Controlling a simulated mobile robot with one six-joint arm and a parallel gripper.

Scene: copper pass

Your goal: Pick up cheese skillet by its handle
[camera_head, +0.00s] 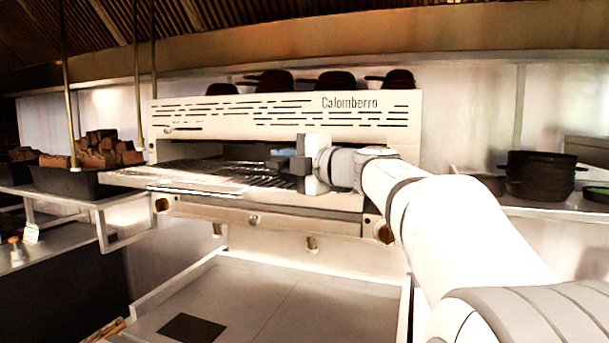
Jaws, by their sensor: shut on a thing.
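My gripper (288,163) reaches in from the right at the open front of the white Calomberro grill (290,112), just above its slatted rack (215,172). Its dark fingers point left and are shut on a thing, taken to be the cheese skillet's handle. The skillet itself cannot be made out clearly; a small blue-grey patch shows at the fingers, and the grill's inside behind is dark. The cheese cannot be seen.
Several dark pans (275,81) stand on top of the grill. A stack of black pans (540,175) is on the right shelf. A dark tray of wood chunks (75,180) sits on the left shelf. The wide counter (270,290) below is mostly clear, with a dark square plate (192,328).

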